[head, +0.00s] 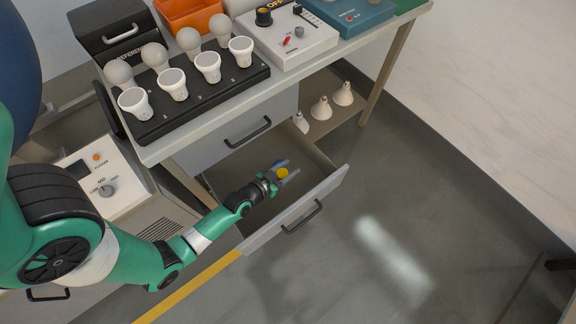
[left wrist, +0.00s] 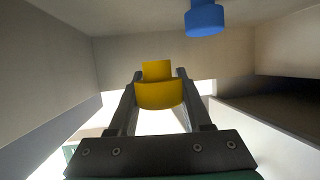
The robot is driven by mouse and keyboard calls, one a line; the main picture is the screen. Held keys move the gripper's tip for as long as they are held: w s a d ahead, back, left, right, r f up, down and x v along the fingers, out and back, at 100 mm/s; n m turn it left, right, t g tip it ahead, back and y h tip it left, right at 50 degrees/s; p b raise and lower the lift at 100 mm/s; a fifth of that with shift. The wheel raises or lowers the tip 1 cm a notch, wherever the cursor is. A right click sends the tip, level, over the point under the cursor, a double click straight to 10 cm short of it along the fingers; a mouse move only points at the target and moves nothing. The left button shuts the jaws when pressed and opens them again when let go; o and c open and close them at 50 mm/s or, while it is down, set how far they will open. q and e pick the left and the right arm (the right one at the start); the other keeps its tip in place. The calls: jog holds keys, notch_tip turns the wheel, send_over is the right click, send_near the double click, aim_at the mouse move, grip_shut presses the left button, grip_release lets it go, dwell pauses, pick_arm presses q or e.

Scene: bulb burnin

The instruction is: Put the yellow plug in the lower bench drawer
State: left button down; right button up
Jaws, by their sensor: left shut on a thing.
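The yellow plug (head: 282,173) is held between the fingers of my left gripper (head: 284,171). In the head view the gripper is over the open lower bench drawer (head: 262,240). In the left wrist view the yellow plug (left wrist: 158,92) sits between both fingertips, and the drawer walls surround the view. I cannot tell exactly how far the plug is above the drawer floor. A blue plug (left wrist: 205,18) is ahead of the gripper at the top of the left wrist view. My right gripper is not in view.
The upper drawer (head: 240,125) is shut above the open one. The bench holds a black rack (head: 160,128) with several bulbs and a white control box (head: 292,50). Several white bulbs (head: 321,109) stand on a low shelf. The floor at right is clear.

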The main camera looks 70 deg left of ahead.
pick_arm(q)
jog(key=shift+s+f, duration=0.1)
jog(key=shift+f, duration=0.1)
jog(key=shift+f+b, duration=0.4)
jog(key=shift+f, duration=0.25)
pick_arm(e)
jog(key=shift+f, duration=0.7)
pick_arm(q)
jog(key=shift+c, duration=1.7)
grip_release()
